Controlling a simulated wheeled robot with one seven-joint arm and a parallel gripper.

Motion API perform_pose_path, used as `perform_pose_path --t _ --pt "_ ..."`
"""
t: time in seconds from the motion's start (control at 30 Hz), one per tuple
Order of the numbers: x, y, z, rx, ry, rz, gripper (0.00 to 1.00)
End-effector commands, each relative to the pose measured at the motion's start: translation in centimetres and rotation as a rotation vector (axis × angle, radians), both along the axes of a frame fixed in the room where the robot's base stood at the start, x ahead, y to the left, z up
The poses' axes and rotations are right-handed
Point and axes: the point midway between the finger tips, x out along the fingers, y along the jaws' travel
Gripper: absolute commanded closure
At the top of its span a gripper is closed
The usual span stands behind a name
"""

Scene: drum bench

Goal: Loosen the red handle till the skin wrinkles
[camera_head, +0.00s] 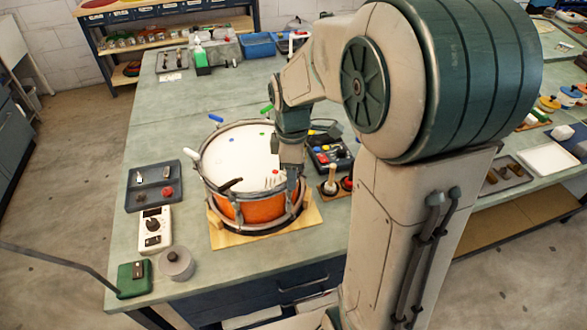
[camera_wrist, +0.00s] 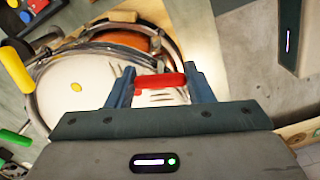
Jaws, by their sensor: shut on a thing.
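The drum has an orange shell (camera_head: 256,211) and a white skin (camera_head: 232,152) with small coloured dots. It rests on a wooden base on the bench. In the wrist view the skin (camera_wrist: 75,88) shows a yellow dot, and thin streaks run across it close to the red handle. The red handle (camera_wrist: 160,80) lies crosswise between my two fingers at the drum's rim. My gripper (camera_wrist: 162,86) is shut on it. In the head view my gripper (camera_head: 290,172) is at the right side of the rim and mostly hides the red handle.
Other rim handles are blue (camera_head: 215,118), green (camera_head: 266,108), white (camera_head: 195,157) and black (camera_head: 232,184). A dark tray (camera_head: 153,197) and a white dial box (camera_head: 153,233) stand left. A dark box with coloured knobs (camera_head: 328,150) is close on the right.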

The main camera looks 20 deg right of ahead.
Motion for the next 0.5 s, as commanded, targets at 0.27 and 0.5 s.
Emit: perform_pose_path --t 0.27,0.5 --pt "0.1 0.04 0.17 0.001 -0.004 -0.001 0.47" --pt "0.05 0.0 0.09 0.0 -0.002 -0.001 0.31"
